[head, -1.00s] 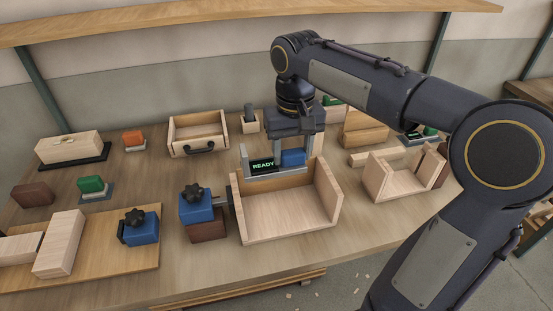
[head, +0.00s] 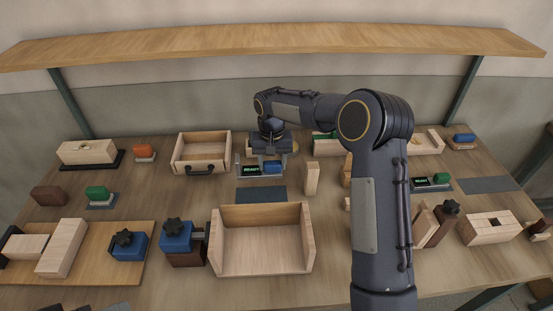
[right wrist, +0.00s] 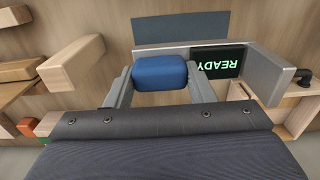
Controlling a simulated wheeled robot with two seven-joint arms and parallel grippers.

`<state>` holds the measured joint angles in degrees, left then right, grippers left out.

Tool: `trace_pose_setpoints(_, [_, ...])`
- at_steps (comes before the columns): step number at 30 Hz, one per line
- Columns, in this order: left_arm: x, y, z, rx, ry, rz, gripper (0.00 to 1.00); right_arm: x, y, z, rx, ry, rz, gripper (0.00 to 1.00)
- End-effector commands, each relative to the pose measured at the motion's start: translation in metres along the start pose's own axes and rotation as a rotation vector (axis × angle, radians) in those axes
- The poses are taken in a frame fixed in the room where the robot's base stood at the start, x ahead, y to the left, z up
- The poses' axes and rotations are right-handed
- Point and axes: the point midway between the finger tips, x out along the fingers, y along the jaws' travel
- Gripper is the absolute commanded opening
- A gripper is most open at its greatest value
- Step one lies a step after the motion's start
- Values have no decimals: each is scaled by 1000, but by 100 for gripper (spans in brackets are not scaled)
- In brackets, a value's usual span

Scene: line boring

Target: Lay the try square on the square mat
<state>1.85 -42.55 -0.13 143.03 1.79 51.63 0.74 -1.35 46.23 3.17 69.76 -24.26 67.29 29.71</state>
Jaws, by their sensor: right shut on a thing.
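The try square has a blue grip block (head: 272,167), a pale metal L-shaped edge and a dark READY display (head: 251,170). My right gripper (head: 267,163) is shut on the blue block, which also shows between its fingers in the right wrist view (right wrist: 160,72). A dark grey mat (head: 262,194) lies bare on the bench just in front of the held square in the head view. In the right wrist view a dark mat (right wrist: 180,28) shows past the square's metal edge. The square's height above the bench is hard to tell. My left gripper is out of view.
An open wooden box (head: 262,247) stands in front of the mat, and an upright wood block (head: 312,178) is at its right. A wooden drawer (head: 201,152) stands behind left.

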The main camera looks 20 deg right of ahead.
Motion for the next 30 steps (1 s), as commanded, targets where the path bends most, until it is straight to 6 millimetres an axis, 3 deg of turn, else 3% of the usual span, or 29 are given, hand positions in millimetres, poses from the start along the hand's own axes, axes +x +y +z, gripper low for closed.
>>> trace_pose_setpoints(11, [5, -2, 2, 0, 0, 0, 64, 7, 0, 0, 0, 1, 1, 17])
trace_pose_setpoints(30, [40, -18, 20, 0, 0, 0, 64, 68, 0, 1, 0, 0, 0, 17])
